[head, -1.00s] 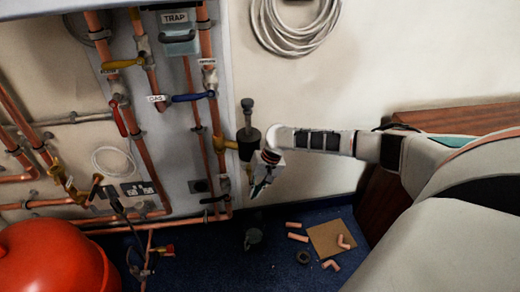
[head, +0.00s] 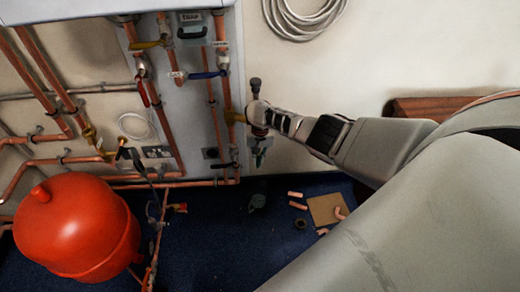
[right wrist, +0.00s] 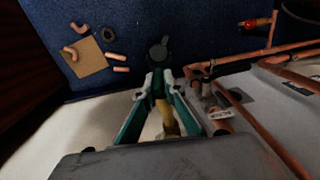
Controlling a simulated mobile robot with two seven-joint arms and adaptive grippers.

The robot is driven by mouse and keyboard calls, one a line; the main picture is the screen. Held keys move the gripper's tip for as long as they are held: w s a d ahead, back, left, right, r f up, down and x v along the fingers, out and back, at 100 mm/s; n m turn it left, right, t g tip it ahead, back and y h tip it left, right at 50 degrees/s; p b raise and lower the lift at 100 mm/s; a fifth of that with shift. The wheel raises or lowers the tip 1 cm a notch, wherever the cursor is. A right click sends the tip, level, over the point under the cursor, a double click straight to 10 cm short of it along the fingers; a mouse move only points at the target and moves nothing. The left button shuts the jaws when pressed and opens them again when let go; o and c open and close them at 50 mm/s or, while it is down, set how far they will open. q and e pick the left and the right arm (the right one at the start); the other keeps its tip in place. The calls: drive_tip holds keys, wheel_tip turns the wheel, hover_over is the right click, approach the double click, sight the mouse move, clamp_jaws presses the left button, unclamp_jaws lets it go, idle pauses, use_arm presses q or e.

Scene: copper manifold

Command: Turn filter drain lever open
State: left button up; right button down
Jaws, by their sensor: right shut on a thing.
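The filter (head: 255,85) stands to the right of the copper pipes on the wall panel. Its dark top shows in the head view, while my right wrist hides most of its body. A brass fitting (head: 234,117) joins it to the pipe. My right gripper (head: 260,156) is just below the filter. In the right wrist view its teal fingers (right wrist: 160,84) close on a small dark piece at the fingertips, apparently the drain lever (right wrist: 158,92). A yellow-brass part (right wrist: 167,122) shows between the fingers. The lever's angle cannot be told. My left gripper is not in view.
A red tank (head: 77,225) stands at the lower left. A dark container (head: 257,202), copper offcuts (head: 298,206) and a cardboard square (head: 324,209) lie on the blue floor. Blue (head: 207,75), yellow (head: 146,44) and red (head: 155,103) valve levers sit on nearby pipes.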

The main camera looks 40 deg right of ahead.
sight(258, 157)
drive_tip(key=shift+a+g+h, duration=0.15)
drive_tip(key=shift+g+h, duration=0.15)
drive_tip(key=shift+s, duration=0.1)
drive_tip(key=c, duration=2.4)
unclamp_jaws()
drive_tip(key=shift+o, duration=1.3)
drive_tip(key=shift+s, duration=0.15)
drive_tip(key=shift+r, duration=0.1)
wheel_tip(258, 157, up, 12)
drive_tip(key=shift+a+f, duration=0.1)
